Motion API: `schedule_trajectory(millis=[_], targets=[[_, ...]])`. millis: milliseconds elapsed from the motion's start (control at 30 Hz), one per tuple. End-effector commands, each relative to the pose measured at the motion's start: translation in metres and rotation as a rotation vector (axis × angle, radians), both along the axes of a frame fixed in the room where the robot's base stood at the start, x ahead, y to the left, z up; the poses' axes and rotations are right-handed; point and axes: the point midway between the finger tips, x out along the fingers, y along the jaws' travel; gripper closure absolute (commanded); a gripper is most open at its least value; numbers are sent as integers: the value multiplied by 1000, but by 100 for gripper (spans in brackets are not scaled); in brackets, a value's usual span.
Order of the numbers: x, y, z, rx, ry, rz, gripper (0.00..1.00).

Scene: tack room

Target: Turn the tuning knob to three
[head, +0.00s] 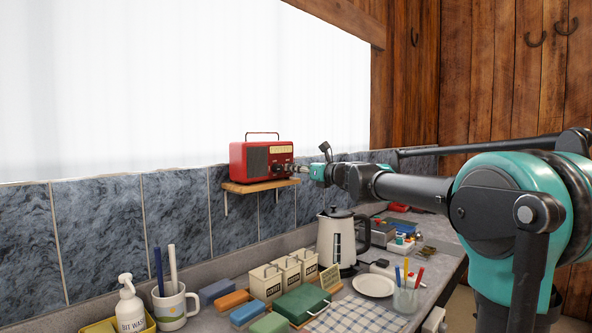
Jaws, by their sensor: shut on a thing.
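A red radio (262,160) with a dark speaker grille, a pale dial panel and a thin top handle stands upright on a small wooden shelf (245,187) on the tiled wall. Its control knobs are dark and sit at the right part of its front, below the dial. My gripper (297,169) reaches in from the right and its fingertips are at the tuning knob (288,167), shut on it. The fingers are small in this view. The knob's pointer and any numbers around it are too small to read.
Below the shelf, the counter holds a white kettle (336,242), cream canisters (289,269), a green box (302,303), a mug (171,308), a spray bottle (130,307), a plate (373,285) and a glass with pens (406,299). The air around the radio is clear.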

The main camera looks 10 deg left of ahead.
Motion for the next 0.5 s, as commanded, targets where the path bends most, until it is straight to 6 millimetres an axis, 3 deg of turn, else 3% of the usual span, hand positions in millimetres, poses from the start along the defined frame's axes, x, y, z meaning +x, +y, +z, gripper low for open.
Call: schedule_trajectory(millis=[500], targets=[[-1, 0, -1, 48, 64, 1, 100]])
